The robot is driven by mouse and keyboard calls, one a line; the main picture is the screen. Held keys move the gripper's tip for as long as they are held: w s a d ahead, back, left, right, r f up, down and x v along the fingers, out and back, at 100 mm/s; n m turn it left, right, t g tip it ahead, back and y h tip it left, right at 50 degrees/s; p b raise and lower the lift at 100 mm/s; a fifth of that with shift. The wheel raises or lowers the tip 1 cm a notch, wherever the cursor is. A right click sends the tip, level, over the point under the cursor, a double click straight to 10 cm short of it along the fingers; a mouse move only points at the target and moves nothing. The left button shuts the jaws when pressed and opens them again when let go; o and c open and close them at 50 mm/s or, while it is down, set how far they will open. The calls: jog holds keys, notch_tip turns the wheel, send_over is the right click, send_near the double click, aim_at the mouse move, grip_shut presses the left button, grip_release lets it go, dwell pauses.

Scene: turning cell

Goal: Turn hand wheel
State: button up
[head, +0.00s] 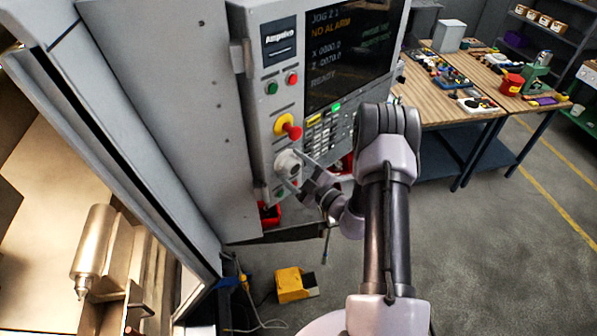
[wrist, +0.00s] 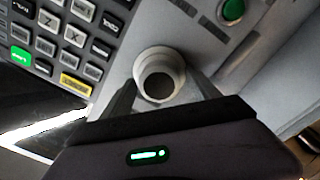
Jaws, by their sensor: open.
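The hand wheel (head: 287,162) is a light grey round knob on the control panel, below the red and yellow emergency stop. In the wrist view the hand wheel (wrist: 160,77) is a pale ring with a dark centre. My gripper (head: 287,168) is at the hand wheel, and it also shows in the wrist view (wrist: 162,88) with one dark finger on each side of the wheel. The fingers are open. I cannot tell whether either finger touches the wheel. The fingers cover part of the wheel in the head view.
The emergency stop (head: 288,127) sticks out just above the wheel. A keypad (wrist: 66,32) and a green button (wrist: 233,10) flank the wheel. The screen (head: 350,50) reads JOG and NO ALARM. A yellow foot pedal (head: 291,285) lies on the floor. Workbenches (head: 440,100) stand behind.

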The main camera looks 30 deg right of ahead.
jog(key=b+v, duration=0.4)
jog(key=v, duration=1.3)
jog(key=shift+d+r, duration=0.1)
